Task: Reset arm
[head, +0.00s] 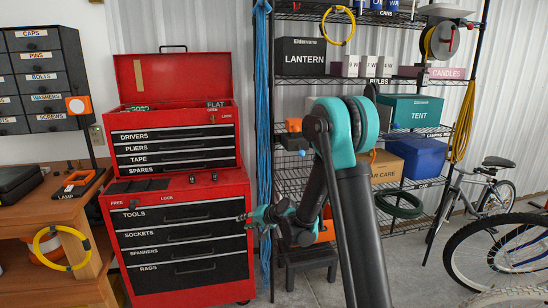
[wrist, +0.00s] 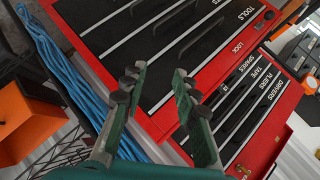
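My gripper (head: 246,219) is at the end of my teal and black arm, in front of the right side of the red tool chest (head: 118,246) in the head view. In the wrist view my gripper (wrist: 157,84) has its two fingers apart with nothing between them. The tool chest's red front and labelled drawers (wrist: 140,45) show beyond the fingers. I cannot tell whether the fingertips touch the chest. My raised arm hides part of the shelving in the head view.
A wire shelf (head: 350,80) with labelled boxes stands behind my arm. Blue ropes (head: 263,130) hang beside the chest. A wooden bench (head: 25,270) is at left, and bicycles (head: 500,250) stand at right. Concrete floor (head: 425,275) shows between my arm and the bicycles.

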